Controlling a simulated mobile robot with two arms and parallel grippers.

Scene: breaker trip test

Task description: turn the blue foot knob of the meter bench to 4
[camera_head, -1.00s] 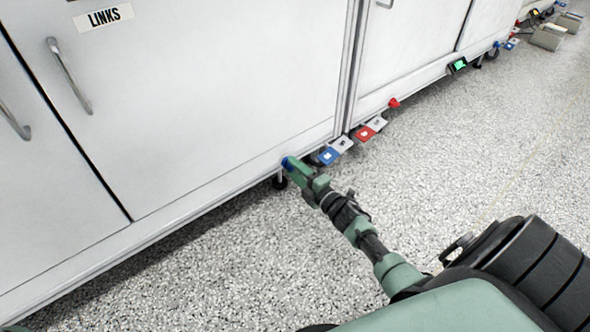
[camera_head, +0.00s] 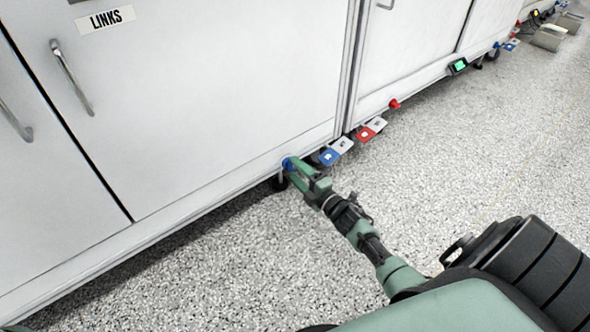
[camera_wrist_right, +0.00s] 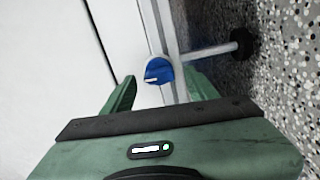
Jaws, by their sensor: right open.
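The blue foot knob (camera_head: 288,163) sits low on the front of the white meter bench (camera_head: 215,95), at its bottom rail. It shows clearly in the right wrist view (camera_wrist_right: 158,71) as a round blue knob with a white pointer mark; no numbers are readable. My right gripper (camera_head: 296,170) is open right at the knob. In the wrist view its two green fingers (camera_wrist_right: 160,88) stand apart, with the knob between and just beyond their tips; I see no clear contact. In the head view the gripper partly covers the knob. My left gripper is not in view.
The speckled floor (camera_head: 230,260) in front is clear.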

